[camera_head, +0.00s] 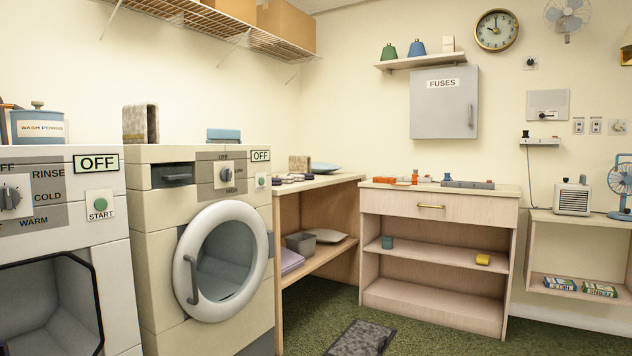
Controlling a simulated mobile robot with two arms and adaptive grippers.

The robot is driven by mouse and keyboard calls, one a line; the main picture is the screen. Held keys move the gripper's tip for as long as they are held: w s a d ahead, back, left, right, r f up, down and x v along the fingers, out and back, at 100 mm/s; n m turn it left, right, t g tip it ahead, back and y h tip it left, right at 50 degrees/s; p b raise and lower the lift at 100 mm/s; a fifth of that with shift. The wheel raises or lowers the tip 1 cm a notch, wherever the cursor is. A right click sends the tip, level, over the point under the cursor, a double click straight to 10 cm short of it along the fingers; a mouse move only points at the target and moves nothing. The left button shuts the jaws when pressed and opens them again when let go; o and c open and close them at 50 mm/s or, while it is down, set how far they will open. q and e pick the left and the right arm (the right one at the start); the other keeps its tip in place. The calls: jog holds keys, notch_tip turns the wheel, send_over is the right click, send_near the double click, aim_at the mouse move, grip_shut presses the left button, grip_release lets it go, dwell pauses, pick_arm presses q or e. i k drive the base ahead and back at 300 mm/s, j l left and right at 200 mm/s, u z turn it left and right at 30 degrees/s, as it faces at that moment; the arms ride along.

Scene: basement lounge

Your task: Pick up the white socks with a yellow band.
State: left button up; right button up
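I cannot make out white socks with a yellow band anywhere in the head view. Several small dark and pale items (289,178) lie on the wooden corner counter (335,180), too small to identify. A small yellow roll-like thing (483,259) lies on the middle shelf of the wooden cabinet (432,287). Neither of my grippers is in view.
A washing machine (66,250) stands at the left. A second machine (204,250) has a shut round door. A dark mat (360,338) lies on the green floor. A folded lilac cloth (290,262) lies under the counter. A blue fan (621,184) stands right.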

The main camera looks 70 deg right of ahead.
aim_at(286, 179)
jog(key=z, duration=0.45)
jog(key=i+z, duration=0.1)
jog(key=z, duration=0.75)
jog(key=i+z, duration=0.1)
jog(key=z, duration=0.75)
jog(key=i+j, duration=0.55)
jog(key=i, duration=0.2)
jog(key=i+j+z, duration=0.1)
jog(key=i+j, duration=0.4)
jog(key=i, duration=0.25)
